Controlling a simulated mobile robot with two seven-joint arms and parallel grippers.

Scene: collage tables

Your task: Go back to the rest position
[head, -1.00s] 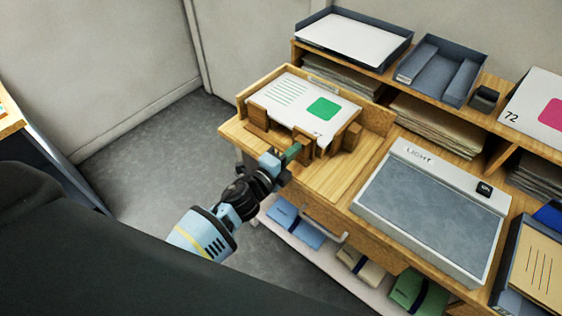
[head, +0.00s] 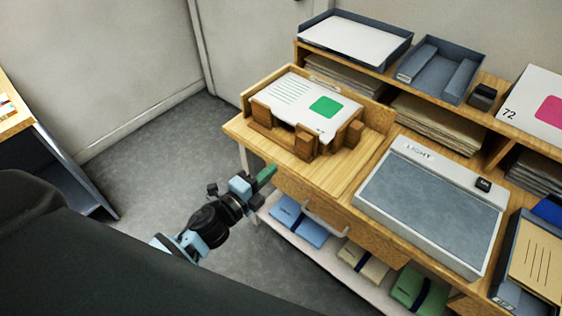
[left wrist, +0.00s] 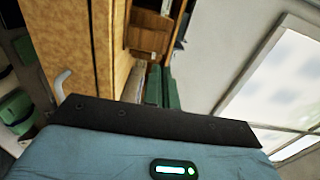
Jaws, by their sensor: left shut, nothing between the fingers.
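My left gripper (head: 265,176) is in the head view, in front of the wooden desk's (head: 318,178) near left edge. Its green fingers are together with nothing between them, and they also show in the left wrist view (left wrist: 161,88). It is apart from the wooden holder (head: 303,147), which stands on the desk with a white sheet (head: 290,92) bearing a green square resting in it. My right gripper is in neither view.
A light box (head: 430,210) lies on the desk to the right. Grey trays (head: 437,70) stand on the raised shelf behind. Blue (head: 298,222) and green (head: 420,288) bundles lie on the low shelf below. Grey floor (head: 150,150) is open to the left.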

